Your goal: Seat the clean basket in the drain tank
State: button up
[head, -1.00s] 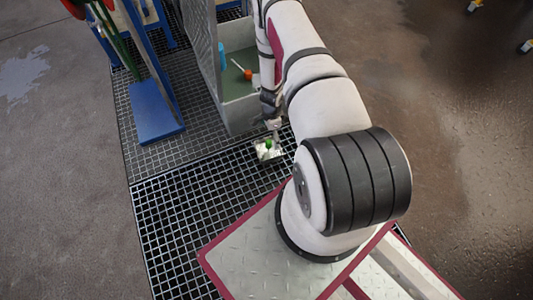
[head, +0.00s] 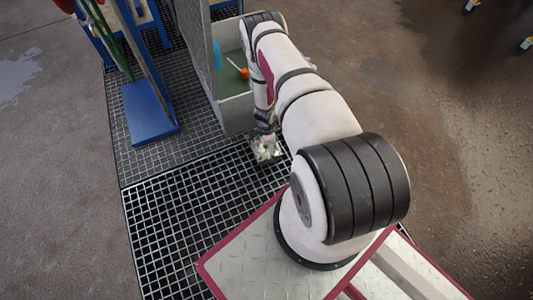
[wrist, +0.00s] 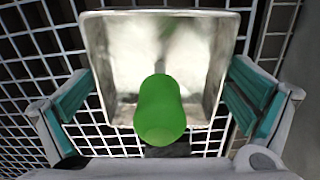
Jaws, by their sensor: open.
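A shiny square metal basket (wrist: 105,60) with a green rounded handle (wrist: 160,108) sits on the floor grating. In the head view the basket (head: 268,153) is just in front of the grey tank, mostly under my gripper. My gripper (wrist: 161,95) is open, its teal-padded fingers on either side of the green handle, not visibly touching it. In the head view my gripper (head: 266,139) is small and its fingers are hard to make out. The grey open tank (head: 237,113) holds an orange-ended item (head: 244,73) and a blue item (head: 217,55). My arm hides its right side.
A tall grey panel (head: 200,50) rises along the tank's left side. A blue stand (head: 150,112) is farther left. Dark grating (head: 180,225) covers the floor in front, clear to the left of the basket.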

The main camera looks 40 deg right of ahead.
jog(key=shift+f, duration=0.7)
jog(key=shift+r, duration=0.1)
jog(key=c, duration=1.2)
jog(key=shift+r, duration=0.15)
